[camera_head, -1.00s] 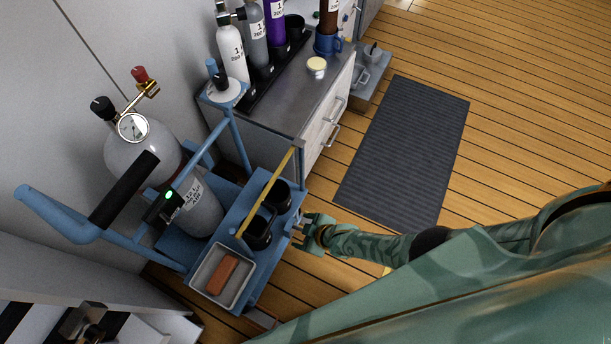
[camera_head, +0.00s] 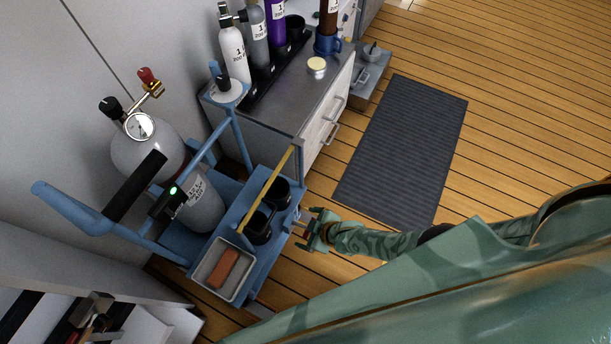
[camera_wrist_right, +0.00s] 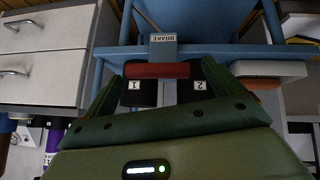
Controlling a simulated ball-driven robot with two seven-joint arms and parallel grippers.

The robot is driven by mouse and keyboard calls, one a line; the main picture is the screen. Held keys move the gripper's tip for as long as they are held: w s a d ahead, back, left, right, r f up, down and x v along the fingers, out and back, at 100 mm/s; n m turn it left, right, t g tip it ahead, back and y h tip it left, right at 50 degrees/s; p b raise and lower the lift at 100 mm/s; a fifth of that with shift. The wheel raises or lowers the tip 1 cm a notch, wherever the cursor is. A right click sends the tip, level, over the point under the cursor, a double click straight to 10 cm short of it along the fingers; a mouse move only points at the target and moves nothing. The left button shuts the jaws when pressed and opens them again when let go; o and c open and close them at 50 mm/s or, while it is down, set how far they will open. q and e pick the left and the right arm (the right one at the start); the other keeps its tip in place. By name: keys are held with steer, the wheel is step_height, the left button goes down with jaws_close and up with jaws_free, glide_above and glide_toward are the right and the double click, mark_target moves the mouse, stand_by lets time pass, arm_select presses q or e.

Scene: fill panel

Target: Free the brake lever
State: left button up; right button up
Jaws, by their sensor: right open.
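The brake lever is a red bar (camera_wrist_right: 157,70) below a grey block marked BRAKE (camera_wrist_right: 163,42) on the blue cart's edge in the right wrist view. My right gripper (camera_head: 308,229) is open beside the cart (camera_head: 222,222), at its right side in the head view. In the wrist view its two green fingers (camera_wrist_right: 162,92) stand to the left and right of the red bar. I cannot tell whether they touch it. In the head view the lever is small and partly hidden by the gripper. My left gripper is not in view.
The cart carries a grey gas cylinder (camera_head: 140,158), black cups (camera_head: 275,191), a yellow bar (camera_head: 268,187) and a tray (camera_head: 200,278) with an orange-brown block (camera_head: 222,268). A cabinet (camera_head: 290,105) stands behind. A dark mat (camera_head: 405,145) lies on open wooden floor at right.

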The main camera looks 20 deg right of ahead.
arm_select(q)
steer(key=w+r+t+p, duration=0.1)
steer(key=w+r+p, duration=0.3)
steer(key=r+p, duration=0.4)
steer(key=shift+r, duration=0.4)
arm_select(e)
steer(key=v, duration=1.3)
steer(key=shift+d, duration=0.15)
